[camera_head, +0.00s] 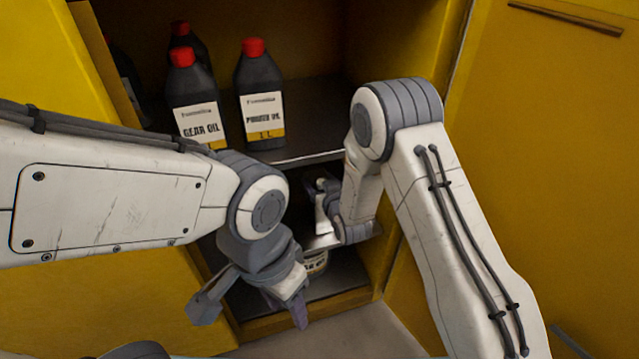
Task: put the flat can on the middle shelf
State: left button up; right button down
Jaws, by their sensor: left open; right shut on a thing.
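The middle shelf (358,232) of the yellow cabinet shows as a narrow strip beneath my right gripper. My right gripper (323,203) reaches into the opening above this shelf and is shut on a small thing. Its own fingers and wrist hide most of that thing, so I cannot tell for sure that it is the flat can, or whether it touches the shelf. My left gripper (252,300) is open and empty, in front of the lower part of the cabinet. No flat can shows clearly elsewhere.
Dark red-capped bottles, including a gear oil bottle (197,100) and another labelled bottle (260,95), stand on the upper shelf (315,125). A labelled container (316,262) is partly visible on the bottom shelf (345,275). Yellow doors (545,130) flank the opening.

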jog(key=shift+r, duration=0.25)
jog(key=shift+f, duration=0.15)
grip_release()
jog(key=shift+f, duration=0.15)
